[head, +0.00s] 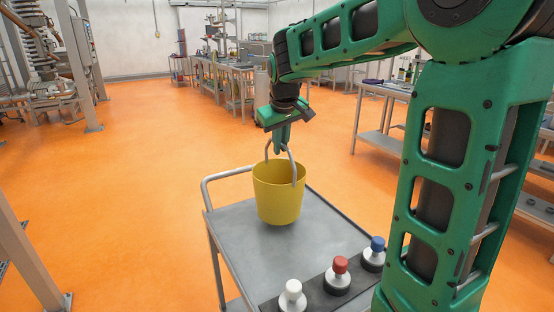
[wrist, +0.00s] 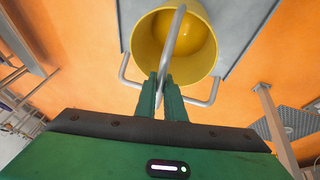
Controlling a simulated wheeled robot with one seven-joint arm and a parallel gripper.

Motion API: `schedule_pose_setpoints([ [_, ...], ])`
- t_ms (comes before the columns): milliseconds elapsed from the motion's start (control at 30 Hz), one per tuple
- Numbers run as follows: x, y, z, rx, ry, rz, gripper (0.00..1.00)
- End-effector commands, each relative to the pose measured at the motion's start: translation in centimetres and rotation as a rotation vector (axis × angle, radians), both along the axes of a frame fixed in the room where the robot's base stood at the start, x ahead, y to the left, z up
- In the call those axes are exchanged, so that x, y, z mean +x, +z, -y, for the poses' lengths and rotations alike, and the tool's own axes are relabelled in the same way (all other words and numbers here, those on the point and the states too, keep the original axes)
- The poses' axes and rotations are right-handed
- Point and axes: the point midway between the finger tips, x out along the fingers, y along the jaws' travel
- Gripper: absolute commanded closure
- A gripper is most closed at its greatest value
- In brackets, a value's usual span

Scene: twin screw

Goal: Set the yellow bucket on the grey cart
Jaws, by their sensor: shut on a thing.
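The yellow bucket (head: 278,196) hangs upright by its grey handle from my gripper (head: 282,148) in the head view. My gripper is shut on the handle. In the wrist view the bucket (wrist: 200,60) opens toward the camera and looks empty, with the handle running between the fingers of my gripper (wrist: 166,82). The grey cart (head: 232,226) lies under the bucket, and the bucket is over its far half. I cannot tell whether the bucket's base touches the cart top. The cart top also shows in the wrist view (wrist: 245,22).
A workbench (head: 385,92) stands behind at right. Orange floor is open at left.

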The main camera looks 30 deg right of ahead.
Motion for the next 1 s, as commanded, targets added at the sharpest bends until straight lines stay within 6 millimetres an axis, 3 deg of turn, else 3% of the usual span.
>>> schedule_pose_setpoints([
  [400,0.0,-3.8,0.0,0.0,-0.001,0.001,1.0],
  [767,0.1,-4.1,0.0,0.0,0.0,0.002,1.0],
  [800,0.0,-4.2,0.0,0.0,0.001,-0.001,0.81],
  [833,0.0,-4.2,0.0,0.0,0.001,-0.001,0.74],
  [1000,0.0,-4.2,-0.1,0.001,0.001,-0.001,0.72],
])
